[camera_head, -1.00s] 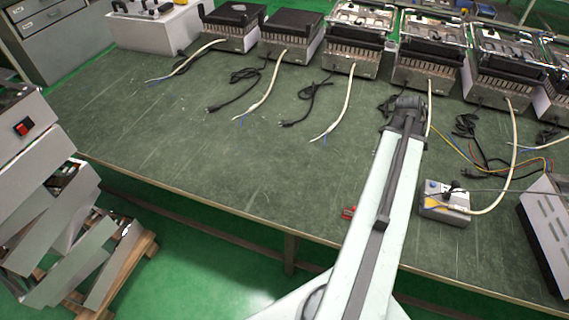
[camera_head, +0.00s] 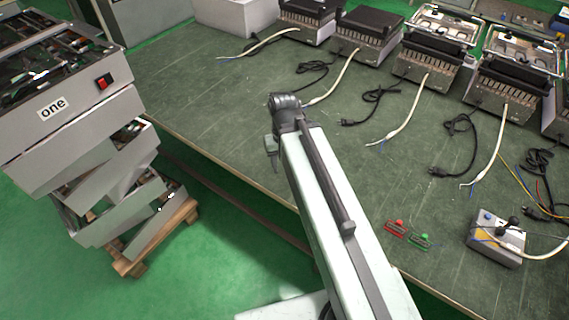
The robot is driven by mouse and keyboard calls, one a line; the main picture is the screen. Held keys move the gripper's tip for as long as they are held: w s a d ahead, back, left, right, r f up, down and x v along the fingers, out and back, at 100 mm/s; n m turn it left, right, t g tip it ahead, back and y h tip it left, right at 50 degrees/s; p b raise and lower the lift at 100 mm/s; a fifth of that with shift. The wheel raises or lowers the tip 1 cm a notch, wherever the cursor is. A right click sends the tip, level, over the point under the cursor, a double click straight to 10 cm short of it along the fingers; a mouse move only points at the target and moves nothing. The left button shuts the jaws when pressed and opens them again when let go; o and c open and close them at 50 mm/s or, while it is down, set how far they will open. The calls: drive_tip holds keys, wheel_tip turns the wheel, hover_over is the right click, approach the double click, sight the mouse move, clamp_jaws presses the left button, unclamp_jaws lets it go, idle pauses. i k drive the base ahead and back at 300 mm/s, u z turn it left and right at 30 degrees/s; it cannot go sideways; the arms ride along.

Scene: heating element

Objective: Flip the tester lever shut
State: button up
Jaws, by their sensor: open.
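The tester is a small grey box (camera_head: 493,250) at the right of the bench, with a blue button on top. Its black lever (camera_head: 506,226) shows on top of the box; whether it stands raised or lies shut is too small to tell. A white cable runs to the box from the right. My arm reaches up the middle of the view.
A red clip (camera_head: 396,226) and a green clip (camera_head: 420,240) lie left of the tester. Several heater units (camera_head: 366,36) line the back, with white and black cables in front. Stacked grey casings (camera_head: 75,125) stand at left on a wooden pallet (camera_head: 150,245). The middle bench is mostly clear.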

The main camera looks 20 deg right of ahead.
sight(513, 220)
drive_tip(key=z, duration=0.05)
drive_tip(key=k, duration=0.5)
drive_tip(key=z, duration=2.4)
drive_tip(key=k, duration=1.1)
drive_tip(key=u, duration=0.25)
drive_tip(key=i, duration=1.35)
drive_tip(key=z, duration=0.3)
drive_tip(key=k, duration=0.1)
drive_tip(key=u, duration=0.3)
